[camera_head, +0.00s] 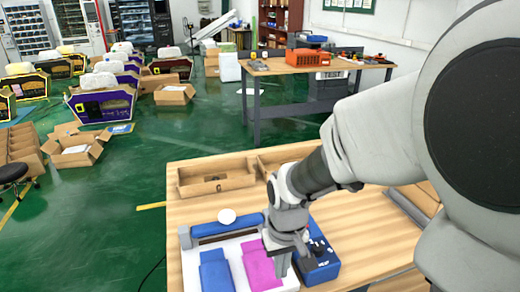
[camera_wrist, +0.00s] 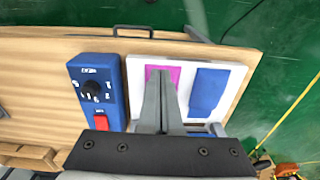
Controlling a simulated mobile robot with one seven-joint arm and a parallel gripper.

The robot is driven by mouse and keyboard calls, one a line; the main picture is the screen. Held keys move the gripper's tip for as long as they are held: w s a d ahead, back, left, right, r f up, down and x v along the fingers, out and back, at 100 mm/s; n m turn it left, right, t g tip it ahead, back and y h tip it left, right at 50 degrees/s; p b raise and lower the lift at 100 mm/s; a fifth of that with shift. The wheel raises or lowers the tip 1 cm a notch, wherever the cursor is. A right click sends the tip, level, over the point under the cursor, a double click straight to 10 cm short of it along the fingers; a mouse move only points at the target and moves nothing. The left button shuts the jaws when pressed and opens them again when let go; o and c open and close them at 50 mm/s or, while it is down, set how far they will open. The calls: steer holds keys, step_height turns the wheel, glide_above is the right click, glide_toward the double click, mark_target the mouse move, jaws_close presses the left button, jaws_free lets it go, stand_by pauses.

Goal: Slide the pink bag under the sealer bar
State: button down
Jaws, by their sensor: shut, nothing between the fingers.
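The pink bag (camera_head: 259,266) lies flat on the white plate (camera_head: 238,257) of the sealer, to the right of a blue bag (camera_head: 215,273). The blue sealer bar (camera_head: 228,226) runs across the plate's far end, beyond the bags. My gripper (camera_head: 282,268) points down at the pink bag's right side, shut and empty. In the wrist view, my gripper (camera_wrist: 160,76) overlaps the pink bag (camera_wrist: 172,72) and hides much of it. I cannot tell whether the fingertips touch it. The blue bag (camera_wrist: 208,88) lies beside it there.
A blue control box (camera_head: 322,262) with a dial and red switch (camera_wrist: 98,98) stands right of the plate. A wooden tray (camera_head: 215,180) and a white round object (camera_head: 227,215) are beyond the sealer.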

mark_target(263, 266)
steer(key=f, duration=0.4)
steer(key=w+a+f+b, duration=0.1)
steer(key=f, duration=0.3)
steer(key=w+f, duration=0.1)
steer(key=f, duration=0.3)
steer(key=shift+w+a+b, duration=0.2)
steer(key=shift+a+b, duration=0.15)
steer(key=shift+b, duration=0.05)
steer(key=shift+w+a, duration=0.15)
steer(key=shift+w, duration=0.35)
steer(key=shift+w, duration=0.1)
steer(key=w, duration=0.2)
steer(key=w+a, duration=0.1)
steer(key=w, duration=0.2)
steer(key=shift+w+a, duration=0.35)
